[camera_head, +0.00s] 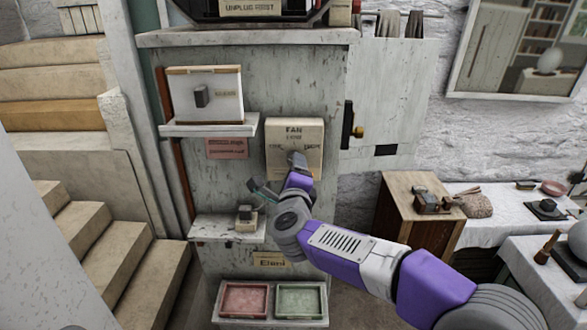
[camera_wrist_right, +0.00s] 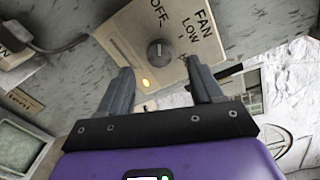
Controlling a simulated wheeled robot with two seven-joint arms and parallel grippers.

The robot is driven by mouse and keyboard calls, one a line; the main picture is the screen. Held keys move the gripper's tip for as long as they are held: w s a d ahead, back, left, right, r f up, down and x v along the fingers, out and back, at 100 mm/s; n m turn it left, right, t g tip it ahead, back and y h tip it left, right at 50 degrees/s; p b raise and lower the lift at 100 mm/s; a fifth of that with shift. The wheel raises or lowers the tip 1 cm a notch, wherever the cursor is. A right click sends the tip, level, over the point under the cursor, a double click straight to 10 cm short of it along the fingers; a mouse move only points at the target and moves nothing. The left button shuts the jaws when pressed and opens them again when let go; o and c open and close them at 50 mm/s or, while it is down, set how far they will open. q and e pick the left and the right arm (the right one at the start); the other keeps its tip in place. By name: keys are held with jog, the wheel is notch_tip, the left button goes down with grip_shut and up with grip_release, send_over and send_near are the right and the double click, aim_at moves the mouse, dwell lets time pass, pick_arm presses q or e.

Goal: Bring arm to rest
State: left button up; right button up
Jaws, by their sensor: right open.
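The cream fan panel (camera_head: 294,135) is fixed to the worn grey cabinet (camera_head: 230,180) in the head view. In the right wrist view the panel (camera_wrist_right: 125,32) carries the words FAN, LOW and OFF. Its round dark knob (camera_wrist_right: 158,49) sits between my fingers in that picture, apart from both. A small amber light (camera_wrist_right: 146,83) glows on the panel. I cannot tell where the knob points. My right gripper (camera_head: 278,176) is open and empty in front of the panel's lower part; it also shows in the wrist view (camera_wrist_right: 157,72). My left gripper is not in view.
A small shelf with a dark plug-like device (camera_head: 245,215) is just below my gripper. Red (camera_head: 244,300) and green (camera_head: 299,301) trays sit lower. A wooden cabinet (camera_head: 405,225) and cloth-covered tables stand right. Stairs (camera_head: 100,240) rise at left.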

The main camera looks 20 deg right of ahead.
jog(key=shift+v, duration=1.05)
notch_tip(320, 180, down, 39)
jog(key=s+a+n+g+y+b, duration=0.2)
jog(key=a+n+g+y+b, duration=0.25)
jog(key=n, duration=0.85)
jog(key=s+f+n+g+y+b, duration=0.1)
jog(key=s+f+n+g, duration=0.15)
jog(key=s+f, duration=0.45)
jog(key=s+f+n+g+y, duration=0.15)
jog(key=s+f+g, duration=0.3)
jog(key=f, duration=0.45)
jog(key=s+a+f+n+g+y, duration=0.1)
jog(key=s+f, duration=0.3)
jog(key=s, duration=0.4)
jog(key=s+a+f+n+g+b, duration=0.1)
jog(key=s+f+n+g, duration=0.3)
jog(key=s, duration=0.5)
jog(key=shift+f+y, duration=0.4)
jog(key=shift+f, duration=0.25)
jog(key=shift+c, duration=0.3)
